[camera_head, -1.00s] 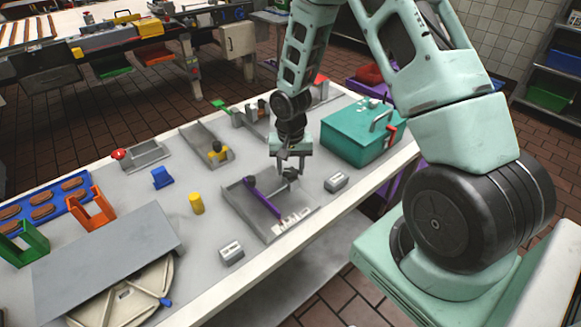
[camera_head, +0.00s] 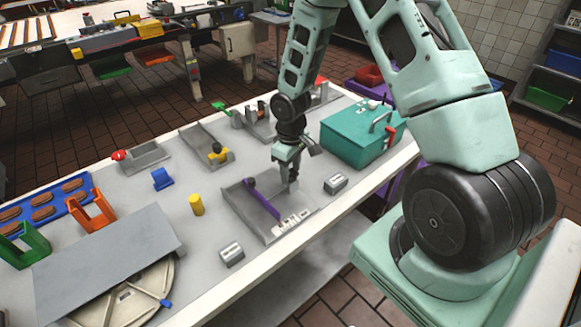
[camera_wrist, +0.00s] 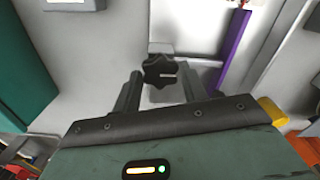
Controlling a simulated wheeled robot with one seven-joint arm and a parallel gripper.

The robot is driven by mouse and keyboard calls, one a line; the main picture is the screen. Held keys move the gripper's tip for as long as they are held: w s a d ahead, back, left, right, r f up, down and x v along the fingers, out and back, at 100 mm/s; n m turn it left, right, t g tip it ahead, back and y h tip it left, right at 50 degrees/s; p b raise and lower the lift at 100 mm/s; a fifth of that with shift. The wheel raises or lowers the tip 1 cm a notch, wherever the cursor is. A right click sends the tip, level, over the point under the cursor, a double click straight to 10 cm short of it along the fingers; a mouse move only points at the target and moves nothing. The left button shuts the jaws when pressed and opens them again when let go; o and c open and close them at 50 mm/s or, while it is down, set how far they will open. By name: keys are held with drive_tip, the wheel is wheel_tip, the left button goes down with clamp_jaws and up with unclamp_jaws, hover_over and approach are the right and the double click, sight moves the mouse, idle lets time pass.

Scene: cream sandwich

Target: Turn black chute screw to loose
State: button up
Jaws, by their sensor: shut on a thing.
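The black chute screw (camera_wrist: 160,71) is a dark lobed knob at the wall of the grey chute tray (camera_wrist: 192,22) in the wrist view. My gripper (camera_wrist: 160,80) has one finger on each side of it and is shut on it. In the head view my gripper (camera_head: 290,184) is at the back right wall of the chute tray (camera_head: 238,208), and the screw is hidden behind the fingers. A purple bar (camera_head: 262,199) lies slanted inside the tray; it also shows in the wrist view (camera_wrist: 234,45).
A teal box (camera_head: 352,143) with a handle stands to the right of the gripper. Small grey blocks (camera_head: 336,183) (camera_head: 231,253) lie on either side of the tray. A yellow cylinder (camera_head: 197,204) stands to its left. A grey track with a yellow part (camera_head: 217,153) is behind.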

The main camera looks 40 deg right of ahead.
sight(290, 173)
drive_tip(key=n+p, duration=0.1)
drive_tip(key=n, duration=0.5)
drive_tip(key=shift+r+n, duration=0.15)
drive_tip(key=shift+n, duration=0.15)
drive_tip(key=n+p, duration=0.2)
drive_tip(key=n, duration=0.3)
drive_tip(key=shift+w, duration=0.1)
drive_tip(key=shift+d+n, duration=0.1)
drive_tip(key=shift+n, duration=0.3)
drive_tip(key=o, duration=1)
drive_tip(key=shift+c, duration=0.2)
wheel_tip(290, 173, up, 17)
drive_tip(key=shift+b, duration=0.35)
drive_tip(key=shift+r, duration=0.1)
